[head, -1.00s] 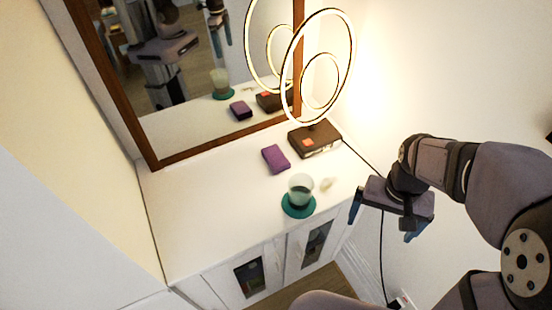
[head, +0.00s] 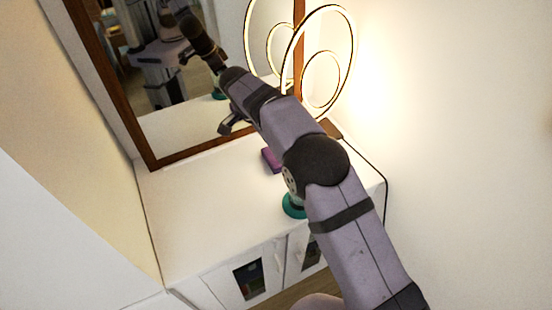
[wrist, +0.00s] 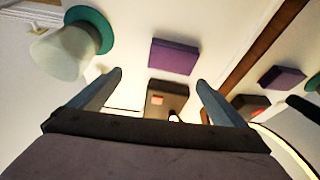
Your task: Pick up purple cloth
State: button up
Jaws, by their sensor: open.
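The purple cloth (head: 270,160) is a small folded block lying on the white cabinet top, partly hidden by my arm in the head view. In the wrist view the purple cloth (wrist: 174,56) shows whole, beyond and between my fingertips and apart from them. My gripper (wrist: 158,78) is open and empty. In the head view my gripper (head: 229,128) hangs above the cabinet top, in front of the mirror and to the left of the cloth.
A frosted cup (wrist: 62,52) stands on a teal coaster (wrist: 100,28). A dark box with an orange label (wrist: 167,97) is near the cloth, below the ring lamp (head: 348,50). The wood-framed mirror (head: 110,90) is behind. The left cabinet top (head: 190,220) is clear.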

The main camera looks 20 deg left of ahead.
jog(key=shift+m, duration=0.3)
jog(key=shift+w+a+f+p, duration=0.15)
jog(key=shift+w+f+p, duration=0.3)
jog(key=shift+f, duration=0.75)
jog(key=shift+w+a+f+p, duration=0.15)
jog(key=shift+f+p, duration=0.55)
jog(key=shift+f, duration=0.55)
jog(key=shift+w+a+f+p, duration=0.15)
jog(key=shift+w+f+p, duration=0.3)
jog(key=shift+f, duration=0.75)
jog(key=shift+s, duration=0.15)
jog(key=shift+c, duration=0.3)
jog(key=c, duration=1.2)
jog(key=shift+r, duration=0.1)
notch_tip(320, 180, up, 10)
jog(key=b, duration=0.2)
jog(key=shift+b, duration=0.35)
jog(key=shift+o, duration=1.2)
